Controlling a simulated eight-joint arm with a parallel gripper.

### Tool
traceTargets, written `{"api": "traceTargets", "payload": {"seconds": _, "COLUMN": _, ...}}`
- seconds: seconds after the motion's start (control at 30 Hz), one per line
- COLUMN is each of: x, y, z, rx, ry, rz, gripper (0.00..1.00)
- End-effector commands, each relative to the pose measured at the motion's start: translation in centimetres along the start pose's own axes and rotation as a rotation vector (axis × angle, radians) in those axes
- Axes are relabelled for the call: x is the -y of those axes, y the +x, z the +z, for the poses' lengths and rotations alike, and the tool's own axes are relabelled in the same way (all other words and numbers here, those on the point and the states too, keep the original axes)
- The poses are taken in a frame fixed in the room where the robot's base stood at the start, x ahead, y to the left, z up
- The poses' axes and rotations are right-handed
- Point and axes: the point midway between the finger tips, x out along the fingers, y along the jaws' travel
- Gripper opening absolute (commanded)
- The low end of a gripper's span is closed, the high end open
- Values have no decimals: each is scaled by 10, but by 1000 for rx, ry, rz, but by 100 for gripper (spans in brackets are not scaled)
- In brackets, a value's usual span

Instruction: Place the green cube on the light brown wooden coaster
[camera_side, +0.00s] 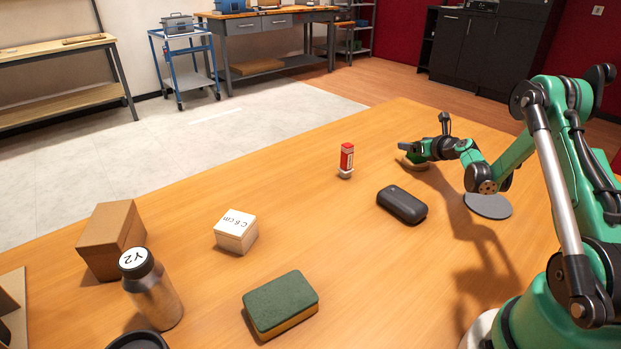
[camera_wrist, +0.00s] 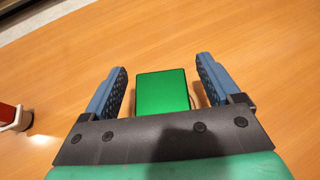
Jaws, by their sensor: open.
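The green cube (camera_wrist: 162,90) sits between the two blue fingers of my gripper (camera_wrist: 162,66) in the wrist view. There is a gap on each side of it, so the fingers are open and do not touch it. In the side view my gripper (camera_side: 405,149) is low over a round light brown wooden coaster (camera_side: 415,166). There the cube is mostly hidden by the gripper. A thin curved edge shows beside the cube in the wrist view; most of the coaster is hidden there. The cube appears to be on the coaster, but the contact is not clear.
A dark grey disc (camera_side: 488,206) lies near my arm. A black case (camera_side: 402,204) and a red-and-white stick (camera_side: 346,160) are left of the gripper. A labelled box (camera_side: 236,236), sponge (camera_side: 281,304), bottle (camera_side: 152,290) and cardboard box (camera_side: 111,240) stand farther left.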

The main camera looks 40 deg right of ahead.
Motion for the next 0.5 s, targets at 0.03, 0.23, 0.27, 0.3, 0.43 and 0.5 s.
{"api": "traceTargets", "payload": {"seconds": 0.03, "x": 0, "y": -10, "z": 0, "rx": 0, "ry": 0, "rz": -2, "gripper": 84}}
{"api": "traceTargets", "payload": {"seconds": 0.23, "x": 1, "y": -55, "z": 0, "rx": 0, "ry": 1, "rz": -4, "gripper": 84}}
{"api": "traceTargets", "payload": {"seconds": 0.27, "x": 1, "y": -62, "z": 0, "rx": 0, "ry": 1, "rz": -4, "gripper": 84}}
{"api": "traceTargets", "payload": {"seconds": 0.3, "x": 1, "y": -70, "z": 0, "rx": -1, "ry": 1, "rz": -4, "gripper": 84}}
{"api": "traceTargets", "payload": {"seconds": 0.43, "x": 1, "y": -91, "z": 0, "rx": 0, "ry": 1, "rz": -3, "gripper": 84}}
{"api": "traceTargets", "payload": {"seconds": 0.5, "x": 0, "y": -98, "z": 0, "rx": 0, "ry": -1, "rz": -3, "gripper": 84}}
